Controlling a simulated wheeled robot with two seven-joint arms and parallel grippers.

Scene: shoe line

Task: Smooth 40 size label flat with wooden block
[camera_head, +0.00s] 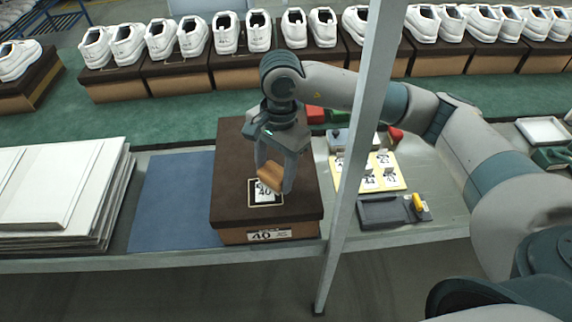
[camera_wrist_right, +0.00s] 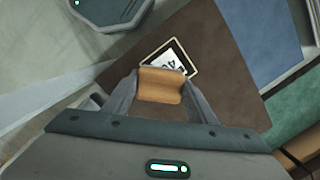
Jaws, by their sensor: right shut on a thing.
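My right gripper (camera_head: 272,180) is shut on a light wooden block (camera_head: 271,178) just above the lid of a dark brown shoe box (camera_head: 235,175). In the right wrist view the block (camera_wrist_right: 161,86) sits between the two fingers. The size 40 label (camera_head: 264,197) lies on the lid inside a dark frame with a pale border, partly covered by the block. It also shows in the right wrist view (camera_wrist_right: 178,54), just beyond the block. I cannot tell whether the block touches the label.
A blue mat (camera_head: 175,200) and stacked white boards (camera_head: 60,190) lie left of the box. A yellow tray of numbered labels (camera_head: 391,183) and a dark grey tray (camera_head: 381,211) lie right. A grey post (camera_head: 357,150) stands in front. Boxed white shoes line the back.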

